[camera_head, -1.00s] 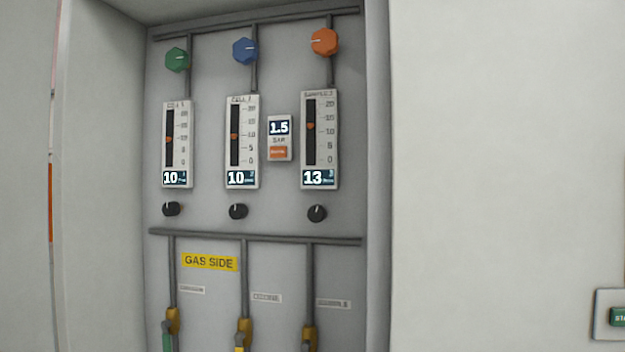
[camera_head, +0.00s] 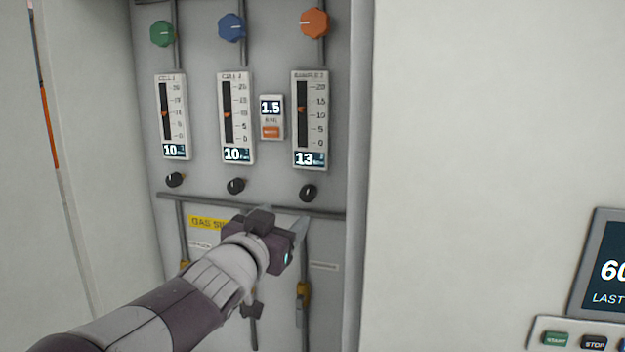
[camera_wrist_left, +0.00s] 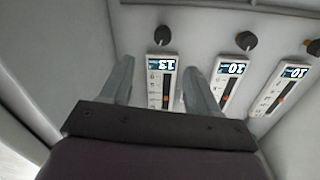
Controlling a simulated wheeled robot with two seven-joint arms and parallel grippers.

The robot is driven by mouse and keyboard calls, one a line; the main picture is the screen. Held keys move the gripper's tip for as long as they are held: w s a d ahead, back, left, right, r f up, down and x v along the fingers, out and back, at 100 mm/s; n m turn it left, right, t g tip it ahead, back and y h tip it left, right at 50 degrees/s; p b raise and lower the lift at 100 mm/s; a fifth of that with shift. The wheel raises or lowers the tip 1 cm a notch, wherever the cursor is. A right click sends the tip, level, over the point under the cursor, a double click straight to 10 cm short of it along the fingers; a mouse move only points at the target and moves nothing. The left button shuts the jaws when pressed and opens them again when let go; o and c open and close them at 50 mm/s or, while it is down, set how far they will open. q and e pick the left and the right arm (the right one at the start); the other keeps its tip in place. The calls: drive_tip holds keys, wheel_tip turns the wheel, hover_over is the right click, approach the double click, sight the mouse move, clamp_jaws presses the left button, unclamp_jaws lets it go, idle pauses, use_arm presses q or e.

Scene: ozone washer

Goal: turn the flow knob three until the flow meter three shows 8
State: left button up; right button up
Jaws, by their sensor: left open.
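Flow meter three (camera_head: 310,120) is the rightmost gauge in the head view and its display reads 13. Its black flow knob three (camera_head: 308,193) sits just below it. In the left wrist view the picture is upside down, with the knob (camera_wrist_left: 162,35) above the meter (camera_wrist_left: 162,85). My left gripper (camera_head: 300,228) is in front of the panel, a little below the knob. In the wrist view its two fingers (camera_wrist_left: 152,85) are apart and empty, and the knob appears beyond and between them. My right gripper is not in view.
Two more gauges, both reading 10, stand to the left (camera_head: 172,118) (camera_head: 237,118), each with a black knob below. A horizontal pipe (camera_head: 250,205) runs under the knobs. A 1.5 bar display (camera_head: 271,117) sits beside meter three. The cabinet's right wall (camera_head: 360,150) is close.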

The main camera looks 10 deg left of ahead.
use_arm(q)
drive_tip(key=p, duration=0.2)
approach(305, 196)
drive_tip(key=w, duration=0.2)
drive_tip(key=w+p, duration=0.1)
drive_tip(key=w, duration=0.1)
drive_tip(key=w+p, duration=0.1)
drive_tip(key=w, duration=0.1)
drive_tip(key=w+d+p, duration=0.1)
drive_tip(key=w, duration=0.2)
drive_tip(key=shift+r, duration=0.15)
drive_tip(key=shift+w+a, duration=0.1)
drive_tip(key=shift+w, duration=0.05)
drive_tip(key=c, duration=1)
